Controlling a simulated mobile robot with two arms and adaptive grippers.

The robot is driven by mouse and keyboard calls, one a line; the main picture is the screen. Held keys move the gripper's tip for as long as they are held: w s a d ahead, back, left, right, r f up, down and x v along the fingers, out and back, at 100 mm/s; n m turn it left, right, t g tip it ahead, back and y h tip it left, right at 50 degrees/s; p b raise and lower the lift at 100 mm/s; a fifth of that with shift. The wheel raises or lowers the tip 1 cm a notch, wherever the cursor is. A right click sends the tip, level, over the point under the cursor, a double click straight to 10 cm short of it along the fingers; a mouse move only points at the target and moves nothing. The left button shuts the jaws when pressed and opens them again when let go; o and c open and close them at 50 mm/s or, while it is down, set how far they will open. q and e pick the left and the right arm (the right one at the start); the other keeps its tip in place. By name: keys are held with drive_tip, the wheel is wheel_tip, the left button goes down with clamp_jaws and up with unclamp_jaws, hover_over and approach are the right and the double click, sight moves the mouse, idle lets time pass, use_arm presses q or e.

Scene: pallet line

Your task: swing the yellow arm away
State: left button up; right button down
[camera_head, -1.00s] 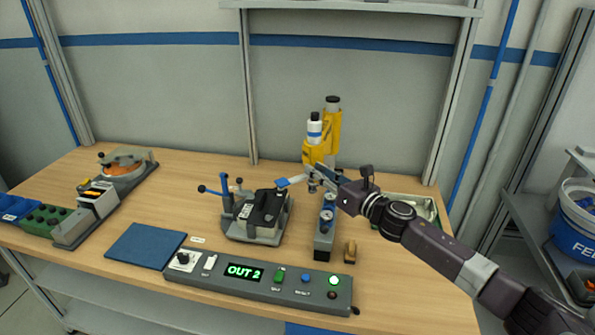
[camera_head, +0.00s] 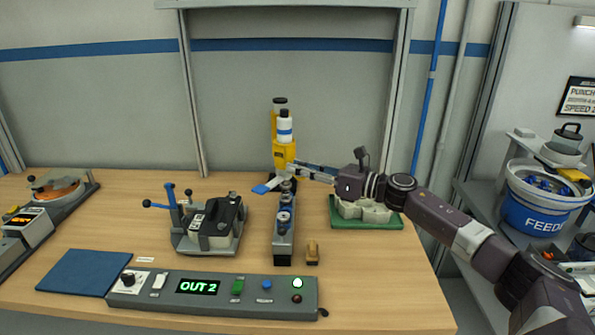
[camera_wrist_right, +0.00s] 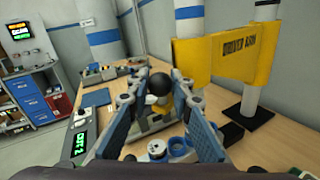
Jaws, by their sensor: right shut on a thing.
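The yellow arm (camera_head: 284,153) stands at the back of the bench on a post, carrying an upright white driver (camera_head: 285,128) with a blue band. In the right wrist view its lettered yellow plate (camera_wrist_right: 237,52) fills the upper right. My right gripper (camera_head: 274,178) is in front of the yellow arm, its fingers pointing left. In the wrist view the blue-padded fingers are closed at both sides of a black ball knob (camera_wrist_right: 161,83). The knob's stem and how it joins the arm are hidden. My left gripper is not in view.
A grey fixture block (camera_head: 283,240) stands under the driver. The control panel (camera_head: 215,293) reads OUT 2 along the front. A green tray (camera_head: 368,222) lies right, below my arm. A blue mat (camera_head: 85,271) lies front left.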

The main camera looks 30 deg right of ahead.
drive_tip(key=shift+d, duration=0.2)
drive_tip(key=c, duration=2.1)
unclamp_jaws()
drive_tip(key=o, duration=0.4)
drive_tip(key=shift+s+d, duration=0.2)
drive_tip(key=shift+d, duration=0.05)
drive_tip(key=shift+a, duration=0.1)
drive_tip(key=shift+v, duration=6)
